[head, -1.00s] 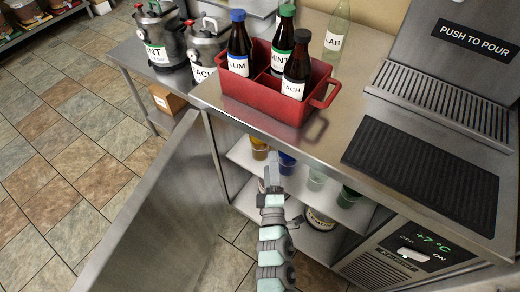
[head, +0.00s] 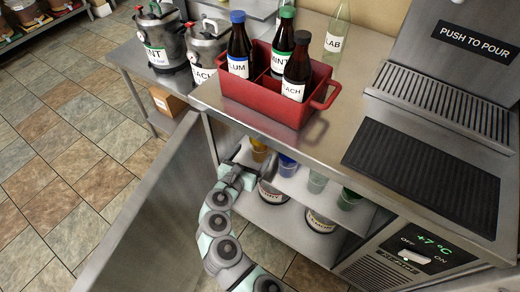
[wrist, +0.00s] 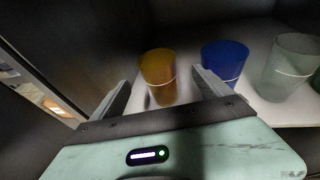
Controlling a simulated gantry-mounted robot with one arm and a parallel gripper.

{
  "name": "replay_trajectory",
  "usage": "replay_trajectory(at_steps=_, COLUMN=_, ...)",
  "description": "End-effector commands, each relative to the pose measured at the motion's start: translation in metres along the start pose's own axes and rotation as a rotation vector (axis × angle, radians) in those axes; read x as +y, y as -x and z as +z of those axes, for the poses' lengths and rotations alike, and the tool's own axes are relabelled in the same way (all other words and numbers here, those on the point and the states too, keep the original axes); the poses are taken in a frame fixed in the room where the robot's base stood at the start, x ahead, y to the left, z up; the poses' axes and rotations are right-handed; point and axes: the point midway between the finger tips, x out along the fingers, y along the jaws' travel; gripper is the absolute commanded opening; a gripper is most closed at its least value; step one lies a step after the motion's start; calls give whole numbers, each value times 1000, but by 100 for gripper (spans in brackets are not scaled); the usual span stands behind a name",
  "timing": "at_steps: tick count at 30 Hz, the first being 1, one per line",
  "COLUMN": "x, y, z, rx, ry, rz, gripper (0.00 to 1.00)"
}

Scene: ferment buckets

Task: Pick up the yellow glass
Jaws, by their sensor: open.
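The yellow glass (wrist: 158,77) stands upright on the upper shelf inside the open cabinet. In the wrist view it is amber and lies ahead of my gripper (wrist: 160,92), between the lines of its two open fingers. I cannot tell whether the fingers reach past its near side; nothing is held. In the head view the yellow glass (head: 259,150) shows under the counter's edge, just beyond my gripper (head: 238,160), which is partly hidden by the arm and the cabinet.
A blue glass (wrist: 225,62) stands close right of the yellow one, then a clear greenish glass (wrist: 291,66). A green glass (head: 349,198) stands farther right. The open cabinet door (head: 165,215) is left of my arm. A red bottle crate (head: 262,105) sits on the counter above.

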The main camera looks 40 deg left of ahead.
Motion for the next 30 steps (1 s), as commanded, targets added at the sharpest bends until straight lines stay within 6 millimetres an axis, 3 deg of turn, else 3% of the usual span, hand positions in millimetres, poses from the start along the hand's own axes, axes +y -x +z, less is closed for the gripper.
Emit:
replay_trajectory(at_steps=4, x=1, y=-22, z=0, rx=-1, ry=-5, rz=1, gripper=89)
replay_trajectory(at_steps=13, x=2, y=-42, z=-2, rx=-2, ry=-5, rz=4, gripper=89)
replay_trajectory(at_steps=21, x=2, y=-77, z=-7, rx=0, ry=-6, rz=0, gripper=89)
replay_trajectory(at_steps=30, x=4, y=-83, z=-5, rx=-2, ry=-4, rz=4, gripper=89)
